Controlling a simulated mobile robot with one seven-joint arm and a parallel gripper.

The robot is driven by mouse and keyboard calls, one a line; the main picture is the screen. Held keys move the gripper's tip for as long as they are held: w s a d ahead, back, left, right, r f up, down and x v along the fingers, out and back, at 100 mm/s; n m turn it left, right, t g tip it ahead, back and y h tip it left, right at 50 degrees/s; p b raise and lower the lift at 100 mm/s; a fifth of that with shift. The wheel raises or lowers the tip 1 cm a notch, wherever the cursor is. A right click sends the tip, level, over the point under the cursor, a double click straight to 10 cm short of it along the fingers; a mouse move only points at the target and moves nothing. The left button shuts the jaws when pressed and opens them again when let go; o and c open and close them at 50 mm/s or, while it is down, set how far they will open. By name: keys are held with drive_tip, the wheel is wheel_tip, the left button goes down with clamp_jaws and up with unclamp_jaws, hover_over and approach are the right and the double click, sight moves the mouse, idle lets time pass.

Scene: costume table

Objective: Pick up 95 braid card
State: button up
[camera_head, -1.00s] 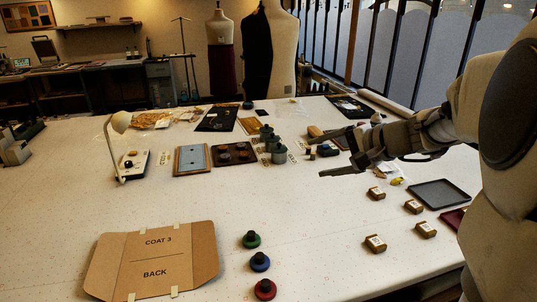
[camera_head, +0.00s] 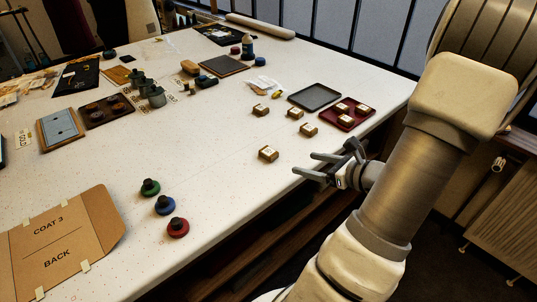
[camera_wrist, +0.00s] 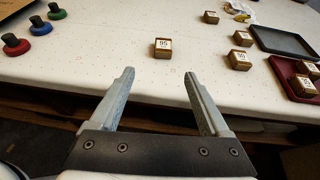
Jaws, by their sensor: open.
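A small brown braid card block with a white label reading 95 (camera_wrist: 162,48) stands on the white table, ahead of my gripper (camera_wrist: 159,73) and between the lines of its fingers in the wrist view. In the head view the same block (camera_head: 268,154) is the nearest of several labelled blocks, just left of my gripper (camera_head: 303,163). My gripper is open and empty at the table's near edge, its fingertips pointing at the block and apart from it.
Similar blocks (camera_head: 308,130) stand behind, their labels too small to read surely. A dark red tray (camera_head: 326,120) holds several blocks; an empty grey tray (camera_head: 315,95) lies beyond it. Green, blue and red knobbed pieces (camera_head: 165,205) stand left. Table around the near block is clear.

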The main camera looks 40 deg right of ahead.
approach(270, 152)
drive_tip(key=shift+w+a+f+b, duration=0.2)
drive_tip(key=shift+w+a+f, duration=0.15)
drive_tip(key=shift+w, duration=0.2)
drive_tip(key=shift+w+a+f+b, duration=0.2)
drive_tip(key=shift+w+f, duration=0.2)
drive_tip(key=shift+w, duration=0.15)
drive_tip(key=shift+d+r+x, duration=0.15)
drive_tip(key=shift+d+x, duration=0.05)
drive_tip(key=shift+x, duration=1.35)
drive_tip(key=shift+d+r+x, duration=0.15)
drive_tip(key=shift+x, duration=1.4)
drive_tip(key=shift+w, duration=0.2)
clamp_jaws()
